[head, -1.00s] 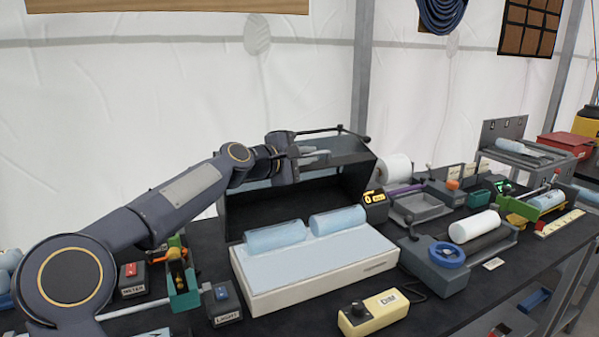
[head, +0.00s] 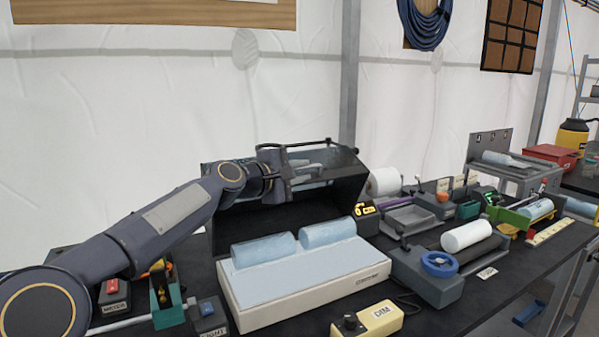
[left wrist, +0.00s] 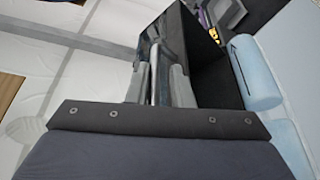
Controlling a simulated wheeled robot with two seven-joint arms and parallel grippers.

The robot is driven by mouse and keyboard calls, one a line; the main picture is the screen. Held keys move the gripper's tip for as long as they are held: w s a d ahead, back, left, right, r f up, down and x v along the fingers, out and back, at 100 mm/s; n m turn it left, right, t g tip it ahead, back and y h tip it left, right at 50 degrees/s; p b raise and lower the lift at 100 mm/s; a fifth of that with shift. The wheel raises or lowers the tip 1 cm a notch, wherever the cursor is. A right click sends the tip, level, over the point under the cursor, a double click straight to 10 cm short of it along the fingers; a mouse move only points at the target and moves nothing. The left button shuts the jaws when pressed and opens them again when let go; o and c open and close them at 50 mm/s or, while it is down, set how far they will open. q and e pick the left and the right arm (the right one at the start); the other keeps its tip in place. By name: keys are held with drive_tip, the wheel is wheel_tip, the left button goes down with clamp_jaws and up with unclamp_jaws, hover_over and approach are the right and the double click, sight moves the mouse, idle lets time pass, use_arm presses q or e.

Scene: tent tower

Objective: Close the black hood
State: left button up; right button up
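The black hood (head: 347,177) stands raised and open at the back of the black bench, behind a white base with a pale blue top (head: 300,266). Its dark front is open, and two light blue rolls (head: 263,249) lie before it. My left gripper (head: 318,166) is at the hood's upper part, by a thin bar. Whether the fingers touch the bar cannot be told. My right gripper is not in view.
A cream DIM box (head: 366,321) stands in front of the white base. A grey device with a blue handwheel (head: 440,264) and a white roll (head: 466,236) stand to the right. A red-button box (head: 113,296) and a blue-button box (head: 208,315) are at left.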

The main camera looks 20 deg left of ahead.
use_arm(q)
drive_tip(key=b+v, duration=0.3)
drive_tip(key=v, duration=0.4)
drive_tip(key=shift+s+b, duration=0.35)
drive_tip(key=shift+s, duration=0.05)
drive_tip(key=shift+a, duration=0.1)
